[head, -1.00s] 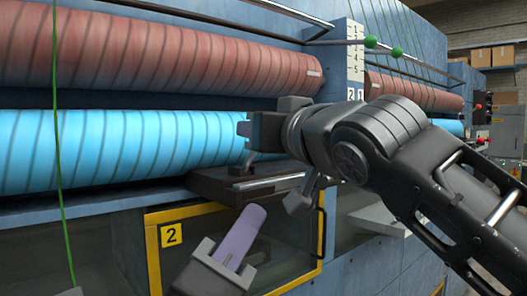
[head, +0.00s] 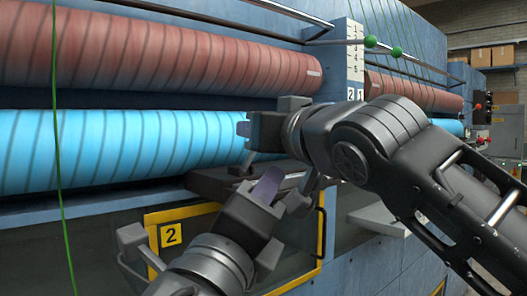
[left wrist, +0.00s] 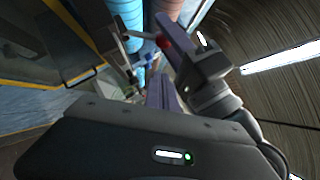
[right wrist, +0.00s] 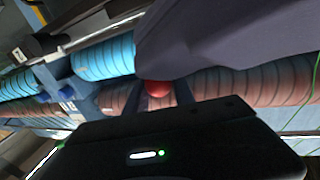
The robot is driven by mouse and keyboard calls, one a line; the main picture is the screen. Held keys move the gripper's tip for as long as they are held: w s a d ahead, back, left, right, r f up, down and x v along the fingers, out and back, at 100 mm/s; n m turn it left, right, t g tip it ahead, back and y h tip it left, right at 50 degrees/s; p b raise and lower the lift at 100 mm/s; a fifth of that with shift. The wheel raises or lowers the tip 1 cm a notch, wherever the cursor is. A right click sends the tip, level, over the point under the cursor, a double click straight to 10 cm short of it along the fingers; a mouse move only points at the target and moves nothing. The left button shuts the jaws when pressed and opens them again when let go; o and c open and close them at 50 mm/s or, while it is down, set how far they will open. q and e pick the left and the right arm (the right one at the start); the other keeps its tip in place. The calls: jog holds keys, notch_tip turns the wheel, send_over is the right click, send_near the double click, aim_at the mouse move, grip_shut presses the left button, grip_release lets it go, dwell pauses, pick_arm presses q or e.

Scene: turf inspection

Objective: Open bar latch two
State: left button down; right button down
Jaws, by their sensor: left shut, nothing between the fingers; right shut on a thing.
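My right gripper (head: 246,130) is in front of the blue roller, its arm coming in from the right. In the right wrist view a red ball knob (right wrist: 158,88) sits between its fingers, and the gripper is shut on it. The left wrist view also shows the red knob (left wrist: 163,42) at the right gripper's fingers. The knob is hidden in the head view, and I cannot see its bar clearly. My left gripper (head: 268,184), with purple fingers, is shut and empty just below the right gripper. A label "2" (head: 350,100) is on the post.
A yellow-framed door (head: 153,250) marked 2 is below a dark ledge (head: 208,184). Red rollers (head: 160,55) and blue rollers (head: 110,150) run across the machine. Two green ball knobs (head: 370,42) (head: 397,52) are at the upper right. A green cord (head: 57,120) hangs at left.

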jog(key=shift+a+f, duration=0.25)
jog(key=shift+f, duration=0.05)
pick_arm(q)
jog(key=shift+w+a+r, duration=0.1)
jog(key=shift+w+r, duration=0.45)
jog(key=shift+w, duration=0.25)
jog(key=shift+w+a+r, duration=0.1)
jog(key=shift+w+r, duration=0.45)
jog(key=shift+w, duration=0.25)
jog(key=shift+w+a+r, duration=0.1)
jog(key=shift+w+r, duration=0.45)
jog(key=shift+w, duration=0.25)
